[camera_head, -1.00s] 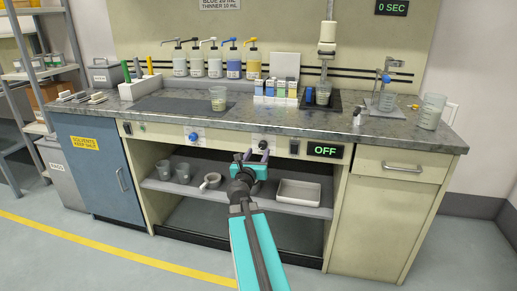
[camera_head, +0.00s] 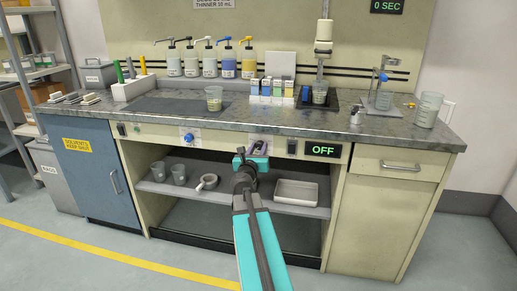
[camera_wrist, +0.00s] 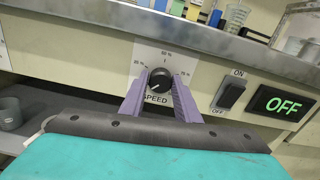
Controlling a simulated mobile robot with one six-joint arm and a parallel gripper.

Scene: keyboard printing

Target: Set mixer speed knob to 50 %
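The black mixer speed knob (camera_wrist: 160,79) sits on a white dial plate (camera_wrist: 150,55) marked SPEED, with small percent labels around it. A pale mark on the knob appears to point to the lower left; the small labels are hard to read. My gripper (camera_wrist: 161,83) has its two purple fingers on either side of the knob, with what looks like a narrow gap at each side. I cannot tell whether they touch it. In the head view my gripper (camera_head: 255,147) is at the bench's front panel and hides the knob.
Right of the dial are a black ON/OFF switch (camera_wrist: 230,95) and a display reading OFF (camera_wrist: 283,105). The counter edge (camera_wrist: 215,38) overhangs just above. Below, an open shelf holds a white tray (camera_head: 297,191) and several small vessels. A blue knob (camera_head: 188,137) is farther left.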

